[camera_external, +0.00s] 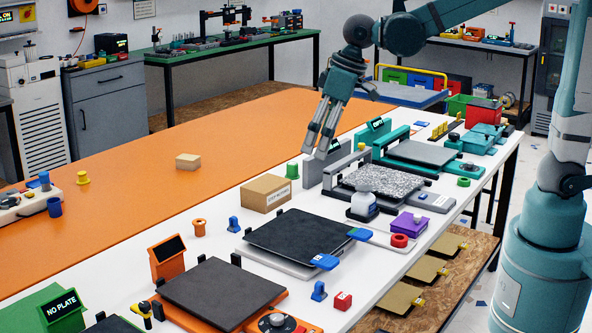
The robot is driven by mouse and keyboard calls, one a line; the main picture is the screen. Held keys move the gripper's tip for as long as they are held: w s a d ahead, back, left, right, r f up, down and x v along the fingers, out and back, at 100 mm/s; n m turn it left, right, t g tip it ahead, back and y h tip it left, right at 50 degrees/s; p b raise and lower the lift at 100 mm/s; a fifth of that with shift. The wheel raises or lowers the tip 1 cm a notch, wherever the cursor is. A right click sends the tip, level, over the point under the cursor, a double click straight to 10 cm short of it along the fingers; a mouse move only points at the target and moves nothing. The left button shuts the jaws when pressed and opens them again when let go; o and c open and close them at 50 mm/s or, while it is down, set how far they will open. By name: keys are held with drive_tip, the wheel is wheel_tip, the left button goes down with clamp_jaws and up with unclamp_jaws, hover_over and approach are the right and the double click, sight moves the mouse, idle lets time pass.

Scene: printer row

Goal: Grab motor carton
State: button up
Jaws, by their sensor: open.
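A brown cardboard carton (266,193) with a white label on its front side sits closed on the white table strip, left of the middle printer bed. The label is too small to read surely; this looks like the motor carton. My gripper (316,148) is open and empty, pointing down, up and to the right of the carton in the picture. It shows in front of the grey printer frame, apart from the carton. Its exact height is hard to tell. The carton is not covered by my arm.
A dark print bed (298,236) lies just in front of the carton, and a green spool (292,170) stands behind it. A grey upright frame (314,172) and a speckled bed (383,184) are to the right. The orange mat (150,205) is mostly clear, with a small tan block (187,161).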

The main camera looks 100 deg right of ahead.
drive_tip(key=w+d+f+m+p, duration=0.1)
drive_tip(key=w+d+f, duration=0.1)
drive_tip(key=w+d, duration=0.4)
drive_tip(key=m+g+p, duration=0.3)
hover_over(267, 183)
drive_tip(key=shift+y, duration=0.4)
drive_tip(key=f, duration=1.6)
drive_tip(key=shift+a, duration=0.25)
drive_tip(key=shift+d+f+m, duration=0.3)
drive_tip(key=shift+d+f, duration=0.15)
drive_tip(key=shift+f, duration=0.05)
drive_tip(key=shift+f, duration=0.1)
drive_tip(key=shift+f, duration=1.2)
drive_tip(key=shift+f, duration=0.1)
